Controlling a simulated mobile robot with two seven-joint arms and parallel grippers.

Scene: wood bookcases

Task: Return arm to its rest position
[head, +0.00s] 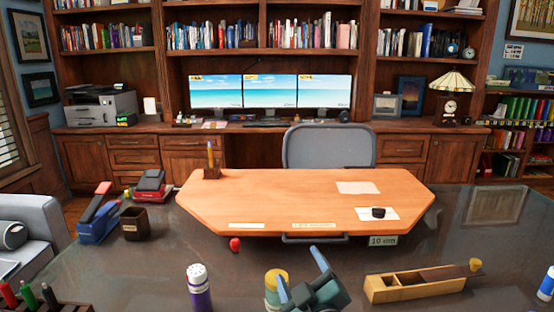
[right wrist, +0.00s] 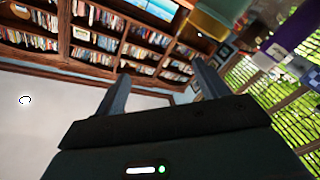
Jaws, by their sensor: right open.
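My right gripper (head: 301,266) shows at the bottom centre of the head view, over the front of the dark table. Its two blue-grey fingers stand apart. In the right wrist view the fingers of this gripper (right wrist: 162,82) are spread, with nothing held between them. That view is strongly tilted and shows bookshelves (right wrist: 120,35) beyond the fingers. My left gripper is not in view.
A yellow-topped container (head: 276,278) stands right beside the right gripper, partly hidden by it. A purple bottle (head: 199,290) is to its left, a wooden plane (head: 415,284) to its right. A light wooden board (head: 300,195) lies behind, with a red object (head: 235,244) before it.

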